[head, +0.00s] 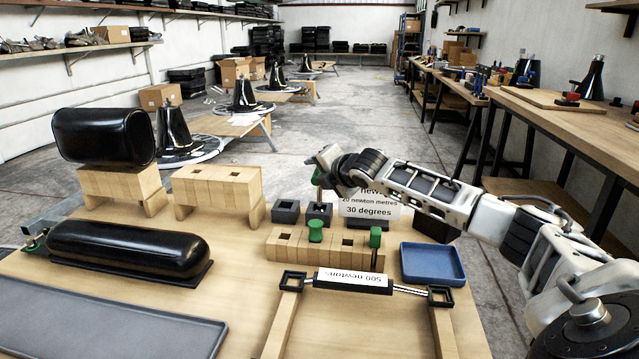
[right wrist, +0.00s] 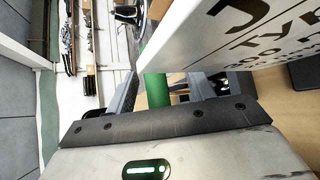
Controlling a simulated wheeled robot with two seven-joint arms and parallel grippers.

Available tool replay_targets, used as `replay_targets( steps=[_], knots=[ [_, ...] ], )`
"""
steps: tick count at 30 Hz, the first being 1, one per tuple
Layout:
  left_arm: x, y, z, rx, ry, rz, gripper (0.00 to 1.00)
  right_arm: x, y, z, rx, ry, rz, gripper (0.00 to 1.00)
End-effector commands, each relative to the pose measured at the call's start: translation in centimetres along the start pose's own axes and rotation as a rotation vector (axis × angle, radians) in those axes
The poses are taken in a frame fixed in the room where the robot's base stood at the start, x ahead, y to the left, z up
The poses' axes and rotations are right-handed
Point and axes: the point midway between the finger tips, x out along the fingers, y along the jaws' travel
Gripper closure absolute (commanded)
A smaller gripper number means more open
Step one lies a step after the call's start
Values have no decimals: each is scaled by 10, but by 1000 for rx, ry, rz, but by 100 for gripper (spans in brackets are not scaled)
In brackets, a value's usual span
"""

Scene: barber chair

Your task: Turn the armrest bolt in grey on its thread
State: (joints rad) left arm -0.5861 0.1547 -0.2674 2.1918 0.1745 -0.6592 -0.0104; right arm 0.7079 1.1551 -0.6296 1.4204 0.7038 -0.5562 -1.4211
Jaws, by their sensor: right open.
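Two small grey blocks stand behind the wooden block, a left one (head: 285,210) and a right one (head: 319,212). A bolt with a green head (head: 317,177) and a thin brownish shank stands upright over the right grey block; how deep it sits in the thread I cannot tell. My right gripper (head: 323,165) is at the green head, above that block. In the right wrist view the green head (right wrist: 157,88) shows between the open fingers of my right gripper (right wrist: 160,95). Whether a finger touches it is unclear. My left gripper is out of view.
A white sign (head: 370,205) stands close to the right gripper. A wooden block (head: 345,249) holds two more green-headed pieces. A blue tray (head: 432,264) lies at right, a black armrest pad (head: 128,248) at left, and a "500 newtons" bar (head: 352,280) in front.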

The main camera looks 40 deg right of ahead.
Motion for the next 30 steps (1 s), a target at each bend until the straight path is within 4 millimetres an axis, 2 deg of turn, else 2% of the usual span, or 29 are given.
replay_targets(
  steps=[1, 6, 7, 22, 26, 30],
  knots=[
    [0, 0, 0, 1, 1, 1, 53, 0, 0, 0, 0, 0, 0, 50],
    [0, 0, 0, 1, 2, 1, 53, 0, 0, 0, 0, 0, 0, 97],
    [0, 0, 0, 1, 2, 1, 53, 0, 0, 0, 0, 0, 0, 100],
    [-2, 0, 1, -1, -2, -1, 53, -1, 3, -2, 6, 6, 2, 100],
    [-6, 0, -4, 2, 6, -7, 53, -5, 12, 2, 7, 6, 4, 100],
    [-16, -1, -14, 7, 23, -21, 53, -13, 30, 11, 7, 4, 8, 100]
  ],
)
